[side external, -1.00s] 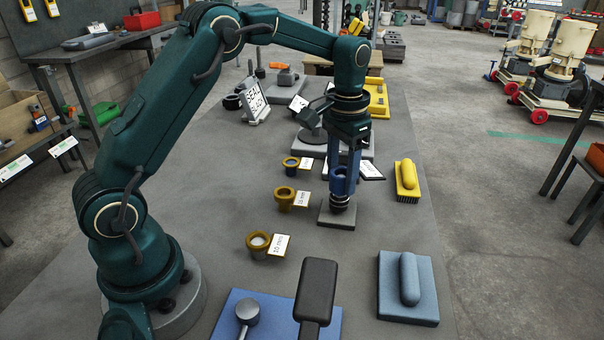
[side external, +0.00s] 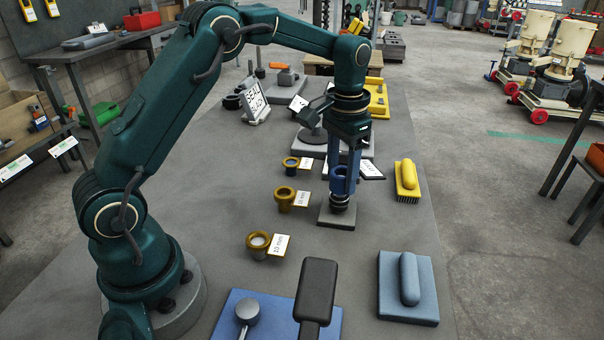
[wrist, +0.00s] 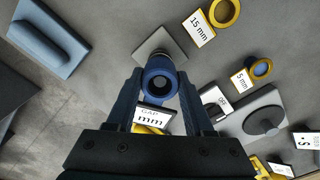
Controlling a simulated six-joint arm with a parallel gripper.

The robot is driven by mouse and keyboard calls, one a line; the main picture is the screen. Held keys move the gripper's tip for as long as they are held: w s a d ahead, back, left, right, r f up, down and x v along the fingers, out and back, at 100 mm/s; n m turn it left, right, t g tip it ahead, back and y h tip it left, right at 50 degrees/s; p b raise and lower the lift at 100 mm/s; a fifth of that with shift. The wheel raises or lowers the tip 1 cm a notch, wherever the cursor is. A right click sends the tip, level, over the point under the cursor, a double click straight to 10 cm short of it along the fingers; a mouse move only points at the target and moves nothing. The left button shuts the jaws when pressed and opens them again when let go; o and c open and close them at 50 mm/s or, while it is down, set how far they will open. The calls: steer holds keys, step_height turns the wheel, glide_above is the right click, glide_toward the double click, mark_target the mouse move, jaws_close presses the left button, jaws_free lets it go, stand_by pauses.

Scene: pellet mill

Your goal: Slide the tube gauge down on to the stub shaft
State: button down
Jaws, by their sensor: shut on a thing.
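The blue tube gauge (side external: 339,182) stands upright between the fingers of my gripper (side external: 344,178), which is shut on it. In the wrist view, the gauge (wrist: 158,86) shows end-on between the two fingertips (wrist: 160,76), with a dark bore. Directly below it is the dark, ringed stub shaft (side external: 338,204) on a square grey base plate (side external: 337,219); the plate also shows in the wrist view (wrist: 152,45). The gauge looks in line with the shaft. Its lower end meets or hides the shaft's top; I cannot tell how far it sits around it.
Several ring gauges with tags stand left of the plate, one brass (side external: 285,198) and one nearer (side external: 257,243). A yellow brush (side external: 407,181) and a blue float-like block (side external: 408,287) lie to the right. A grey stand (wrist: 262,118) is close behind. Bare bench lies between.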

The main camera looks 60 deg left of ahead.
steer(key=shift+f, duration=0.7)
steer(key=shift+c, duration=1)
jaws_free()
steer(key=shift+o, duration=1)
steer(key=shift+r, duration=0.1)
steer(key=shift+r, duration=4.4)
